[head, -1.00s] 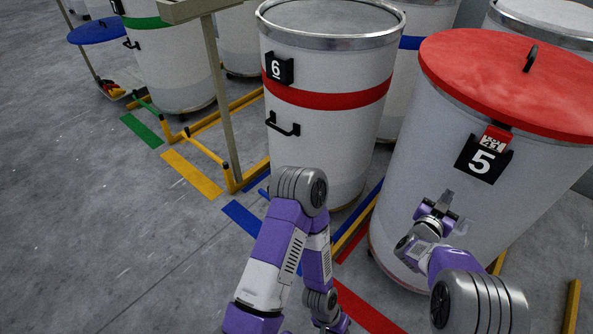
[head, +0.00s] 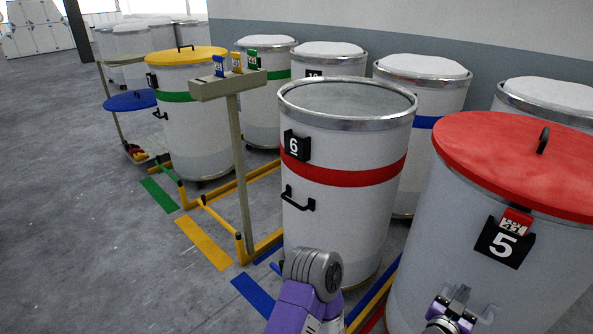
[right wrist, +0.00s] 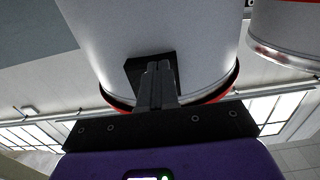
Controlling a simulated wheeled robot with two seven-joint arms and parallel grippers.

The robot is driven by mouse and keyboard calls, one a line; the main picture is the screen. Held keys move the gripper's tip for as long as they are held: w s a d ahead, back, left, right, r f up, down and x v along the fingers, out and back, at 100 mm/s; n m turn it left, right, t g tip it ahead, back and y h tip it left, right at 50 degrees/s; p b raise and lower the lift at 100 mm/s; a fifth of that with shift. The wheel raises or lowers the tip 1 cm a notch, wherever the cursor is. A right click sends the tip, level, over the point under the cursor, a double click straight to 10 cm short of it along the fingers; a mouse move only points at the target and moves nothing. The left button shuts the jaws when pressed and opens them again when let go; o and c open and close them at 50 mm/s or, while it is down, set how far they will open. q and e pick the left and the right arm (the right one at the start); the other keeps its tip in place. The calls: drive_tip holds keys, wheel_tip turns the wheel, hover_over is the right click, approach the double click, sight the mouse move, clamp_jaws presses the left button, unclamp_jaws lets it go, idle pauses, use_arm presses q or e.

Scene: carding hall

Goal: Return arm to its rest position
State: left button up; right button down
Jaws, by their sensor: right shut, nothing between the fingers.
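My right gripper (head: 456,296) is low at the right of the head view, in front of the white can with label 5 (head: 450,220) and below and left of its black number plate (head: 503,243). In the right wrist view the two dark fingers (right wrist: 157,82) are together with nothing between them. A white can wall (right wrist: 150,30) and a black plate lie behind them; I cannot tell the gap. A purple and grey link of my left arm (head: 312,275) rises at the bottom middle, in front of can 6 (head: 345,225). My left gripper is out of view.
Can 5 has a red lid (head: 510,155); can 6 has a red band and no lid. A beige post (head: 240,170) carries small coloured tags. Yellow floor rails (head: 265,245) run beside the cans. More cans stand behind. Open grey floor (head: 90,250) lies at the left.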

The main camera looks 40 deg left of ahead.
drive_tip(key=s+d+f+g+p, duration=0.2)
drive_tip(key=s+d+f+g, duration=0.25)
drive_tip(key=f, duration=0.35)
drive_tip(key=s+d+f+g+p, duration=0.3)
drive_tip(key=d+f, duration=0.3)
drive_tip(key=f, duration=0.2)
drive_tip(key=s+d+f+m+g+y+p, duration=0.1)
drive_tip(key=s+f+g, duration=0.1)
drive_tip(key=s, duration=0.6)
drive_tip(key=s+d+f+g+y+p, duration=0.1)
drive_tip(key=s+g, duration=0.3)
drive_tip(key=s, duration=0.5)
drive_tip(key=s+d+f+m+g+y+p, duration=0.1)
drive_tip(key=s+f+g+y+p, duration=0.1)
drive_tip(key=s, duration=0.6)
drive_tip(key=shift+s+d+f+m+g, duration=0.3)
drive_tip(key=shift+f+g, duration=0.25)
drive_tip(key=shift+g, duration=0.5)
